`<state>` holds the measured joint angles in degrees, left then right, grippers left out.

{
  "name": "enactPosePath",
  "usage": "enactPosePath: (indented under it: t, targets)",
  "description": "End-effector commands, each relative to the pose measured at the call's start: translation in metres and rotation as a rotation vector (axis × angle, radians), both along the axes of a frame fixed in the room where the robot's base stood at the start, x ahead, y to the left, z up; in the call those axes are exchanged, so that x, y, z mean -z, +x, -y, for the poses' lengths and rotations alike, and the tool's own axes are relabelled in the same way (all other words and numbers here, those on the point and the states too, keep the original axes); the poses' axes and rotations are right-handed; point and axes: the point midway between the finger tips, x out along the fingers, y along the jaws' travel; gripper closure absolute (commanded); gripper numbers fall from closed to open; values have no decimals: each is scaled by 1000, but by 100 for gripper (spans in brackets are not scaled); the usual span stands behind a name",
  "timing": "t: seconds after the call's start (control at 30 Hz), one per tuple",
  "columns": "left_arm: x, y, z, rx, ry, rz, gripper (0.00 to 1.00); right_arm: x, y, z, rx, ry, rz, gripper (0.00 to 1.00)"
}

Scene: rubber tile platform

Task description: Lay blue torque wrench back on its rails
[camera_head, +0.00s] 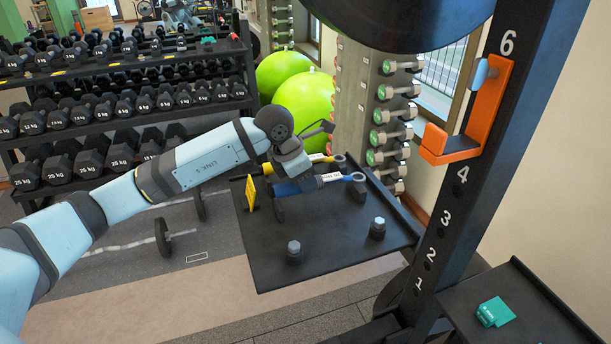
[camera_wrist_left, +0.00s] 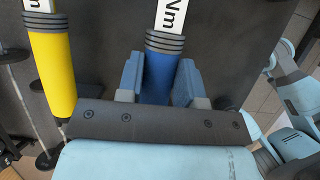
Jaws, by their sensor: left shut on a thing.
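The blue torque wrench (camera_head: 285,188) has a blue handle, a white scale marked Nm and a ring head at its right end. My left gripper (camera_head: 308,182) comes down over it and is shut on it. In the left wrist view the blue handle (camera_wrist_left: 157,78) lies between the two fingers, just below the dark collar. Dark upright supports, apparently the rails (camera_head: 358,190), stand on the black tray (camera_head: 335,245) under the wrench. The gripper hides part of the wrench, and I cannot tell whether it touches the rails. My right gripper is not in view.
A yellow torque wrench (camera_wrist_left: 52,72) lies parallel and close beside the blue one. A yellow tag (camera_head: 250,193) stands at the tray's left edge. Two bolts (camera_head: 294,252) (camera_head: 377,228) stand at the front. The post with an orange hook (camera_head: 465,145) rises at right.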

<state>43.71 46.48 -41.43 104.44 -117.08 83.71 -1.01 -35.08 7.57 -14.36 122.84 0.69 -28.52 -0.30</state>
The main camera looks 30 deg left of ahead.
Motion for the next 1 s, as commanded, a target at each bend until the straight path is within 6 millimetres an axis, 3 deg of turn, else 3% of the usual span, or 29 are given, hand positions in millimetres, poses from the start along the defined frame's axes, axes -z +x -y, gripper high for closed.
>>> enactPosePath:
  t: [0.87,0.9,1.0]
  targets:
    - [14,0,0,0,0,1,100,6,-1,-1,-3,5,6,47]
    - [13,0,0,0,-1,2,57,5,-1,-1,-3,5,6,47]
    - [13,0,0,0,0,1,37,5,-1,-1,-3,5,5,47]
